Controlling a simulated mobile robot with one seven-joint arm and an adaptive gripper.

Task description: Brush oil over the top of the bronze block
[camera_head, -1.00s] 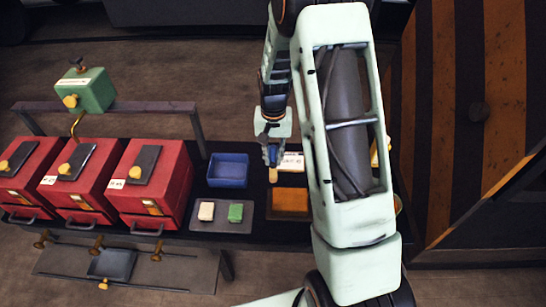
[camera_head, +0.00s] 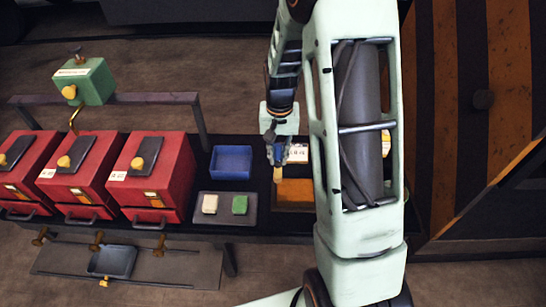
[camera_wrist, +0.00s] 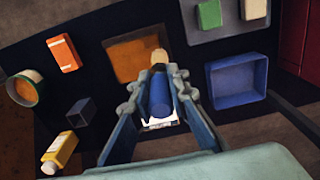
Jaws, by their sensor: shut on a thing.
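My gripper (camera_wrist: 150,92) is shut on a brush with a blue handle (camera_wrist: 160,97) and a pale tan tip (camera_wrist: 159,56). In the head view my gripper (camera_head: 276,152) points down, and the tan tip overlaps the upper left part of an orange-brown square surface (camera_head: 296,194). In the wrist view this surface (camera_wrist: 133,52) has a dark rim, and the tip overlaps its right side. It looks like the bronze block's top, but I cannot tell for sure. Contact cannot be told. My arm hides its right part in the head view.
A blue tray (camera_head: 231,148) and a grey tray (camera_head: 225,218) with cream and green blocks stand to the left. Red boxes (camera_head: 153,172) stand farther left. The wrist view shows an orange block (camera_wrist: 63,50), a round tin (camera_wrist: 25,90), a dark box (camera_wrist: 81,111) and a yellow bottle (camera_wrist: 60,152).

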